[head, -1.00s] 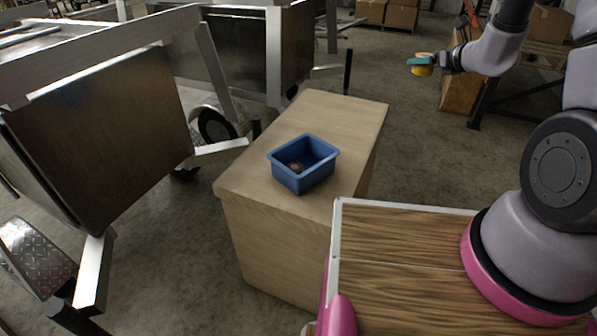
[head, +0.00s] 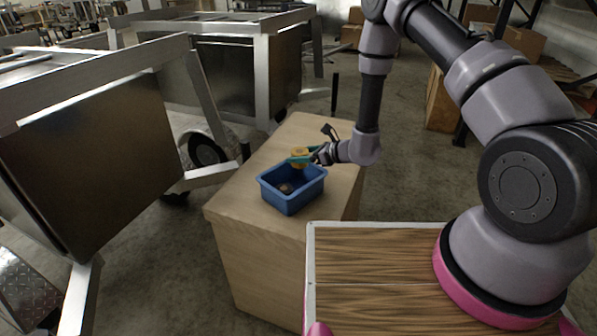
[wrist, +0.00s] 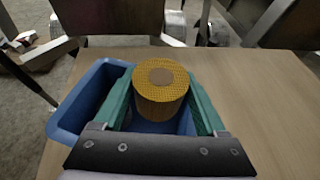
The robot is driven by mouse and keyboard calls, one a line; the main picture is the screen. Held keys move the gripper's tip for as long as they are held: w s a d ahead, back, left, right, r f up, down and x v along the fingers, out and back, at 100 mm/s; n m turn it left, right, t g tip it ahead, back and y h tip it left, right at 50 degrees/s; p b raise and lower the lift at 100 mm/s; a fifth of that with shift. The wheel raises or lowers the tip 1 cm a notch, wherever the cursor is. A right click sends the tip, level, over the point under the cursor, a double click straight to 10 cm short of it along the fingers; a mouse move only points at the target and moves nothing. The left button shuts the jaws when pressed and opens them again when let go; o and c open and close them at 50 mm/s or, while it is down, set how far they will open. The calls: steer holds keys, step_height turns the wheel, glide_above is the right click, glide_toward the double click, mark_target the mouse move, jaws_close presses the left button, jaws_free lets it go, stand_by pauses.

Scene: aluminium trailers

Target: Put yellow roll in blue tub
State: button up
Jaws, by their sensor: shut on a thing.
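The yellow roll (wrist: 160,92) is upright between the green fingers of my gripper (wrist: 160,105) in the wrist view. My gripper is shut on it. In the head view the roll (head: 299,153) and my gripper (head: 303,156) are at the far edge of the blue tub, seemingly a little above it. The blue tub (head: 290,201) stands on the wooden cabinet. In the wrist view the tub (wrist: 70,120) shows behind and below the roll and fingers, mostly to the left. A small brownish thing (head: 285,188) lies inside the tub.
The wooden cabinet top (head: 318,135) is bare around the tub. Aluminium trailers (head: 100,130) stand to the left and behind. Cardboard boxes (head: 440,100) stand at the back right.

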mark_target(306, 166)
steer(key=shift+f, duration=2.3)
steer(key=shift+f, duration=0.35)
steer(key=shift+f, duration=0.25)
steer(key=o, duration=1.2)
steer(key=shift+c, duration=0.2)
